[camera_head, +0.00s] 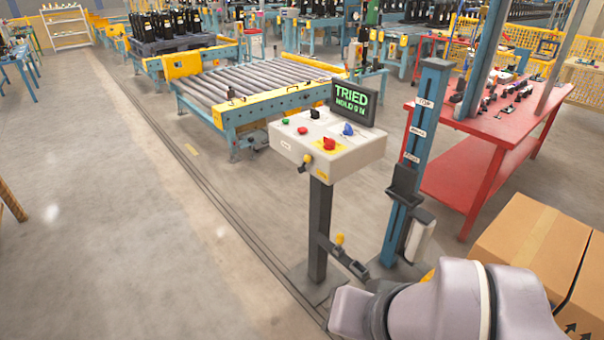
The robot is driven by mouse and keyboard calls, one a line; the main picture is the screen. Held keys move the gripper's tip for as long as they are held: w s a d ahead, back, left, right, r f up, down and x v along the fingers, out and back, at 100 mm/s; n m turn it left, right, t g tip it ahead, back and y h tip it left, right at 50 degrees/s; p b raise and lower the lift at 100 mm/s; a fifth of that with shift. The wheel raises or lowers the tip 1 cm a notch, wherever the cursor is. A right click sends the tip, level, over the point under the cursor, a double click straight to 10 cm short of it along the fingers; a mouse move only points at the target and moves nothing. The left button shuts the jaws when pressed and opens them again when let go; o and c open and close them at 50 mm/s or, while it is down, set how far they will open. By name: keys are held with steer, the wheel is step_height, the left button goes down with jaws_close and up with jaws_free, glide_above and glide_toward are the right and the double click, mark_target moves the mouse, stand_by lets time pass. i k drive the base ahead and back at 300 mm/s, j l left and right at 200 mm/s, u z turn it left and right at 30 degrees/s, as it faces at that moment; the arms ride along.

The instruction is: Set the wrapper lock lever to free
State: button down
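A grey control box (345,158) stands on a dark post (318,230). It carries red, green, black and blue controls and a screen (353,103) with green text. A small yellow-tipped lever (307,160) sticks up at the box's front left edge. Another yellow-topped lever (340,240) stands on a dark bracket low on the post's right side. I cannot tell which of these is the wrapper lock lever, nor read its setting. My arm's grey links cross the bottom right, below the post. My gripper's fingers do not show.
A blue mast (416,150) with white labels and a black carriage (404,182) stands right of the post. A cardboard box (528,238) is at the right, a red table (480,150) behind. A roller conveyor (255,85) lies beyond.

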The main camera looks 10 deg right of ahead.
mark_target(307, 159)
steer(key=i+j+z, duration=0.65)
steer(key=j, duration=0.4)
steer(key=i+j+z, duration=0.35)
steer(key=j, duration=0.25)
steer(key=j+z, duration=0.3)
steer(key=j, duration=0.3)
steer(key=i+j+z, duration=0.1)
steer(key=j+z, duration=0.25)
steer(key=j, duration=0.4)
steer(key=j+z, duration=0.3)
steer(key=j, duration=0.4)
